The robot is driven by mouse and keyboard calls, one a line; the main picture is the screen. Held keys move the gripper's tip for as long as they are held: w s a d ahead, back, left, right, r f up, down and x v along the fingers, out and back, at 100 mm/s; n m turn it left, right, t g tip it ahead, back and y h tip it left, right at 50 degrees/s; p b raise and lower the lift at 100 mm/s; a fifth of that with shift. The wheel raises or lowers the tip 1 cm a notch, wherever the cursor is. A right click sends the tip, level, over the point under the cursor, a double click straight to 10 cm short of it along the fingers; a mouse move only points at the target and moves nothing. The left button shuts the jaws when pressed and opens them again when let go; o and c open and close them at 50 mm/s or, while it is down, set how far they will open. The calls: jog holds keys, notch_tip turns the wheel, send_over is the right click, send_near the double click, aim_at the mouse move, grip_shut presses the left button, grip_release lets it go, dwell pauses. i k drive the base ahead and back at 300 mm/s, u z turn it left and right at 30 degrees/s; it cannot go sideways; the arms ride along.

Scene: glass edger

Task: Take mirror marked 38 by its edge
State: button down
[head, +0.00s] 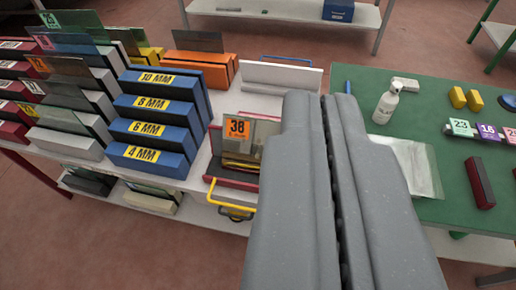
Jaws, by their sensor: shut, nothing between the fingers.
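The mirror marked 38 (258,132) stands upright in a dark red holder (226,179) near the front edge of the white shelf. An orange tag with "38" is on its upper left corner. Its right end is partly hidden behind my gripper. My gripper (325,98) is shut and empty, its grey fingers pointing away from the camera, just right of the mirror in the picture. I cannot tell the gap in depth between them.
Blue blocks marked 4 to 10 MM (148,156) stand left of the mirror. A yellow handle (229,205) is below it. A green table (448,198) at right holds a white spray bottle (386,103), colored tags and a dark red block (480,184).

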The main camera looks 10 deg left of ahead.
aim_at(244, 138)
jog(key=z, duration=0.35)
jog(key=i, duration=1.45)
jog(key=u, duration=0.05)
